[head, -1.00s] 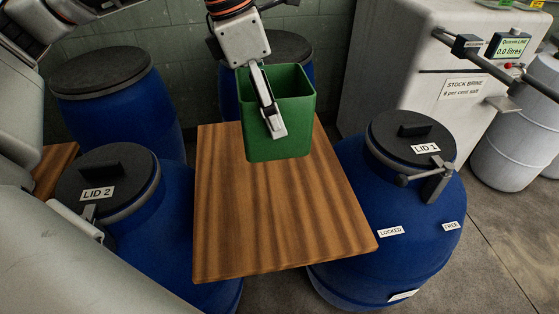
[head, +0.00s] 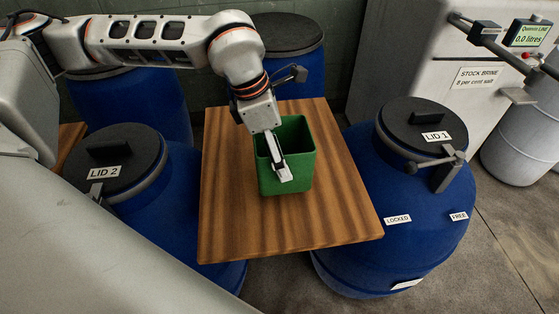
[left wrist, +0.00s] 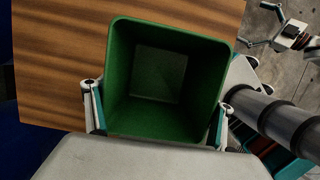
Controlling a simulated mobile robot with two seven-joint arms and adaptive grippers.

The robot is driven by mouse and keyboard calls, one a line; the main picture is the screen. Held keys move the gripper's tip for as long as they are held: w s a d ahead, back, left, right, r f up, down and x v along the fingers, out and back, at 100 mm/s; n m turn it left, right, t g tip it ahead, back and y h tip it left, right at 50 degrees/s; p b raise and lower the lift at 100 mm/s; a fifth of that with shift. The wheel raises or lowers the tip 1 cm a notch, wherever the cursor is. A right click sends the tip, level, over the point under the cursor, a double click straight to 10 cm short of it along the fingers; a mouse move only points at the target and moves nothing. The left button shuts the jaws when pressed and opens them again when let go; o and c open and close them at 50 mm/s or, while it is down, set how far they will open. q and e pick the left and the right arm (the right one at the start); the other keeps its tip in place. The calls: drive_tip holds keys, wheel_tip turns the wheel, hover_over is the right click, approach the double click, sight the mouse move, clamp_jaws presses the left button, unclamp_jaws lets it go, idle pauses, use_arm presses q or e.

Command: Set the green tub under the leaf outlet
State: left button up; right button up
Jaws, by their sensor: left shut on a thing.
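The green tub (head: 297,146) is upright over the wooden board, and I cannot tell whether its base touches it. My left gripper (head: 281,166) is shut on the tub, with one finger against its near outer face in the head view. In the left wrist view the empty tub (left wrist: 160,75) sits between the two fingers of my left gripper (left wrist: 158,115). My right gripper (left wrist: 264,25) seems to show small at the top right of that view, its fingers apart and empty. I see no leaf outlet.
The wooden board (head: 235,220) has bare room around the tub. Blue barrels flank it, with LID 2 (head: 115,160) at left and LID 1 (head: 425,128) at right. Another barrel (head: 300,65) stands behind. A pale stock brine cabinet (head: 440,75) stands at the back right.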

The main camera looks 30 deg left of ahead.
use_arm(q)
drive_tip(key=shift+f, duration=1.8)
drive_tip(key=shift+f, duration=0.1)
drive_tip(key=o, duration=1.5)
drive_tip(key=shift+f, duration=0.1)
drive_tip(key=o, duration=0.5)
drive_tip(key=shift+c, duration=0.2)
